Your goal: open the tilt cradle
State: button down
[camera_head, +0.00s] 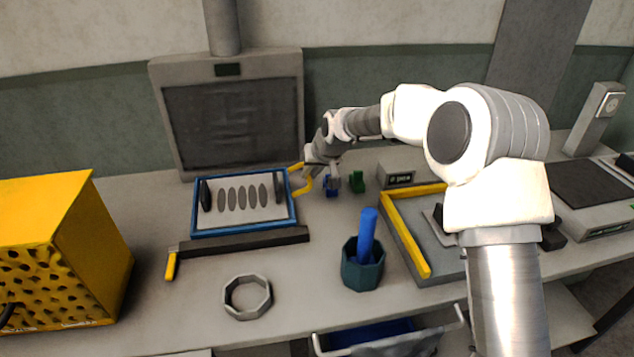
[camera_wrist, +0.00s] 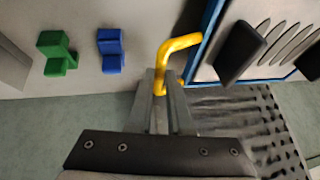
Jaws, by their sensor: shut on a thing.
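The tilt cradle (camera_head: 245,232) is a blue-framed tray with a pale bed, a row of grey oval dies and a dark block at each end. It sits in front of a grey upright panel, and I cannot tell whether it is tilted. A bent yellow handle (camera_head: 297,168) sticks out at its right side. My gripper (camera_head: 316,172) is at that side, shut on the handle. In the wrist view, my gripper's fingers (camera_wrist: 160,85) close around the lower part of the yellow handle (camera_wrist: 178,45), beside the blue frame (camera_wrist: 208,35).
A dark bar (camera_head: 240,243) with a yellow grip lies before the cradle. A blue block (camera_head: 331,186) and green block (camera_head: 357,181) stand right of my gripper. A yellow perforated box (camera_head: 60,250), octagonal ring (camera_head: 247,297), green cup (camera_head: 362,268) and yellow-edged tray (camera_head: 408,240) surround clear bench.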

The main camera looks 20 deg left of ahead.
jog(key=s+d+r+t+y+b, duration=0.2)
jog(key=s+r+t+y+b, duration=0.1)
jog(key=b, duration=1.1)
jog(key=s+r+t, duration=0.1)
jog(key=s+t, duration=0.1)
jog(key=shift+d+r+n+t, duration=0.15)
jog(key=shift+r+n+t, duration=0.15)
jog(key=shift+r, duration=0.05)
jog(key=shift+s+r, duration=0.1)
jog(key=c, duration=0.8)
grip_release()
jog(key=shift+s+d, duration=0.1)
jog(key=shift+c, duration=0.2)
